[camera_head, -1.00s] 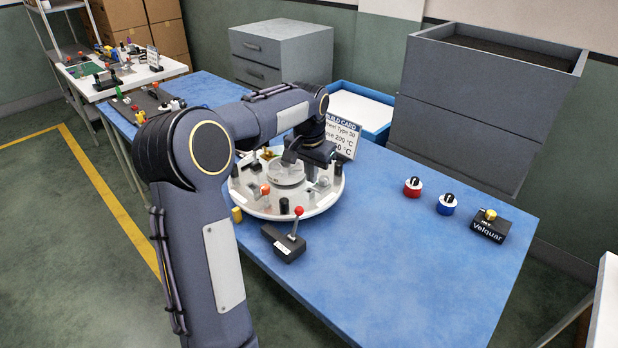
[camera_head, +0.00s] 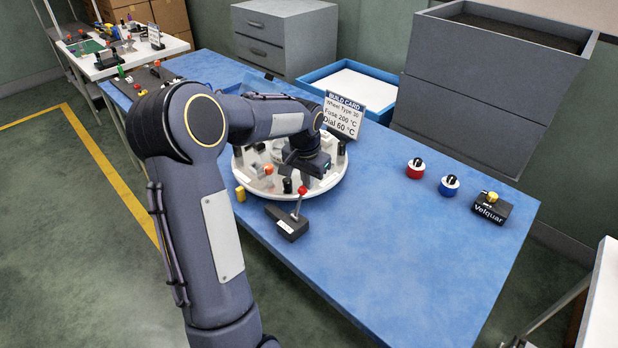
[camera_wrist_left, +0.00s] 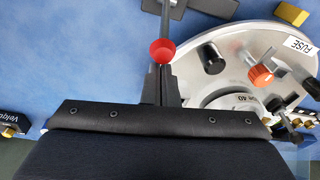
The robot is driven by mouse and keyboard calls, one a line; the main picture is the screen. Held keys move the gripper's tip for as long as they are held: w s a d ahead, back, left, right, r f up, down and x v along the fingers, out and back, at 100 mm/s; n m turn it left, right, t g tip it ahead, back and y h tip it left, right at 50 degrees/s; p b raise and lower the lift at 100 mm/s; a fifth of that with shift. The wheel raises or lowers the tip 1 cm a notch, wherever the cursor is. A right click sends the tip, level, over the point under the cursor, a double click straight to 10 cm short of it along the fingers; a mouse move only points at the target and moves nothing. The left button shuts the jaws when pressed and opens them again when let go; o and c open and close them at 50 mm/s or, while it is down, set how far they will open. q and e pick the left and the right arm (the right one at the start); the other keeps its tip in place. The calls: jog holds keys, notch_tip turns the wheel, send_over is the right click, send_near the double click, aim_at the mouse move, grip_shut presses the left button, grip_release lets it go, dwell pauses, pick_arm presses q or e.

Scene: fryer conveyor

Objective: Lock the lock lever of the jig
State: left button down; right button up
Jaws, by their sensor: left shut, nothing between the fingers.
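The jig is a round white plate (camera_head: 328,192) on the blue table, with several knobs and posts; my left arm hides part of it. A lever with a red ball (camera_head: 302,190) rises from a black base (camera_head: 287,223) at the plate's front edge. My left gripper (camera_head: 293,164) is shut and empty, low over the jig, behind the red ball. In the left wrist view the red ball (camera_wrist_left: 163,51) shows at the fingertips (camera_wrist_left: 164,70); I cannot tell whether they touch. An orange knob (camera_wrist_left: 261,76) and a black knob (camera_wrist_left: 211,57) are to the right there.
A build card (camera_head: 345,115) stands behind the jig. A red dial (camera_head: 415,169), a blue dial (camera_head: 449,186) and a black box with a yellow knob (camera_head: 491,208) lie at right. A yellow piece (camera_head: 240,193) is left of the jig. The table's front right is clear.

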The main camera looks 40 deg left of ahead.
pick_arm(q)
jog(key=shift+s+a+r+t+b, duration=0.1)
jog(key=shift+s+t+b, duration=0.7)
jog(key=shift+b, duration=0.85)
jog(key=s+f+t+b, duration=0.1)
jog(key=s+t+b, duration=0.9)
jog(key=b, duration=2)
jog(key=shift+a+t+h+b, duration=0.3)
jog(key=shift+a+t+h, duration=0.1)
jog(key=shift+t, duration=0.1)
jog(key=shift+s, duration=0.1)
